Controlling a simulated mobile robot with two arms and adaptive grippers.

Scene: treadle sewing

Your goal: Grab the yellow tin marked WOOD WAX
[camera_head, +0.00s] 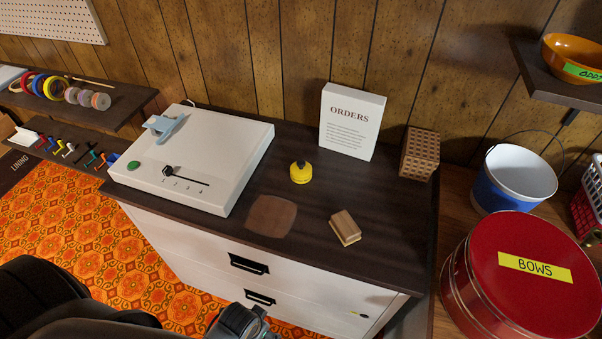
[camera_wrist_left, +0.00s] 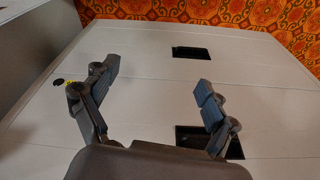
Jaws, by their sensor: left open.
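My left gripper (camera_head: 246,322) is low at the bottom edge of the head view, in front of the drawers and well below the container. In the left wrist view my left gripper (camera_wrist_left: 158,88) is open and empty, facing the white drawer fronts. My right gripper is not in view.
On the cabinet top (camera_head: 375,235) are a white scale-like device (camera_head: 205,155), an ORDERS sign (camera_head: 351,122), a wooden block (camera_head: 345,228) and a perforated brown box (camera_head: 419,154). Dark drawer handles (camera_head: 249,264) are on the front. A red BOWS tin (camera_head: 530,270) stands right.

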